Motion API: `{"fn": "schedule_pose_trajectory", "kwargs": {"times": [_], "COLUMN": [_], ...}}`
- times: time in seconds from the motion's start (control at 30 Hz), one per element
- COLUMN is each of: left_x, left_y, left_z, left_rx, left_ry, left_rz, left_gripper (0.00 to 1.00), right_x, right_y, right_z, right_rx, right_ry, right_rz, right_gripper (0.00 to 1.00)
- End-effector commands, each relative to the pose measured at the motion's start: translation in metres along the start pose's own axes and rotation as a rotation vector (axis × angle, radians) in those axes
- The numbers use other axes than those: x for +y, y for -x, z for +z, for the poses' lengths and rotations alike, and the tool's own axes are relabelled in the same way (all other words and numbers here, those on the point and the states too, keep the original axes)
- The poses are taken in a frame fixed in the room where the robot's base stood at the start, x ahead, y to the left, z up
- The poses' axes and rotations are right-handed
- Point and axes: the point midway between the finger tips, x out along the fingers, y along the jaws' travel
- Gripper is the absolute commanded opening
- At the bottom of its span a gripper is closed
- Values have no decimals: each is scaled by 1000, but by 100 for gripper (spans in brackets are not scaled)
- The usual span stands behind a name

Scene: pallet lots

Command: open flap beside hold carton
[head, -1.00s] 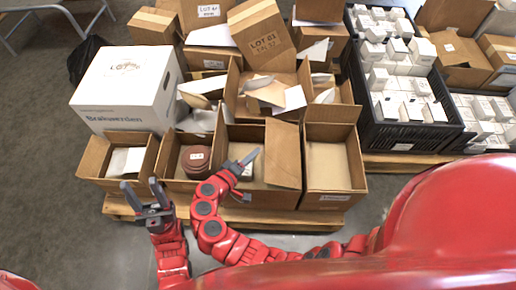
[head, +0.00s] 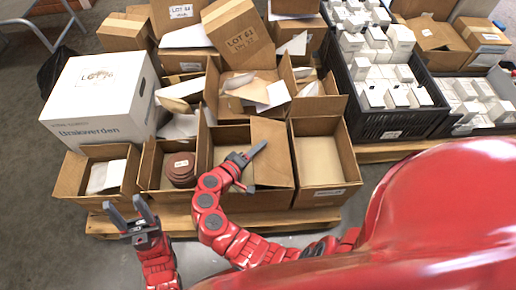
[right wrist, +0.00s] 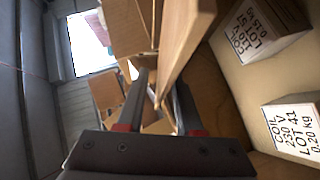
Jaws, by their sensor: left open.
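The carton (head: 226,137) in the middle of the front row is open, and its brown flap (head: 272,140) leans over its right part. My right gripper (head: 256,166) is at the flap's left edge with its fingers apart. In the right wrist view, a cardboard panel (right wrist: 186,40) runs down between the fingers (right wrist: 163,105); I cannot tell whether they touch it. My left gripper (head: 131,217) is open and empty in front of the left carton.
A left carton (head: 73,172), a carton with brown discs (head: 150,170) and an empty right carton (head: 320,190) share the front of the pallet (head: 100,222). A white box (head: 95,105) stands behind at left. Black crates (head: 395,125) of white boxes stand at right.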

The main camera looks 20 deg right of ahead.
Motion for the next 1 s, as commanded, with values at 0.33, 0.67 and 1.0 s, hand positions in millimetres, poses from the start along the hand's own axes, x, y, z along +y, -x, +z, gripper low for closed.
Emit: {"fn": "schedule_pose_trajectory", "kwargs": {"times": [0.33, 0.67, 1.0], "left_x": [0, 0, 0], "left_y": [0, 0, 0], "left_z": [0, 0, 0], "left_rx": [0, 0, 0], "left_ry": [0, 0, 0], "left_rz": [-1, -1, -1], "left_gripper": [50, 50, 50], "right_x": [0, 0, 0], "right_y": [0, 0, 0], "right_z": [0, 0, 0], "right_rx": [1, 1, 1], "right_ry": [1, 1, 0], "right_rz": [0, 0, -1], "right_gripper": [0, 0, 0]}}
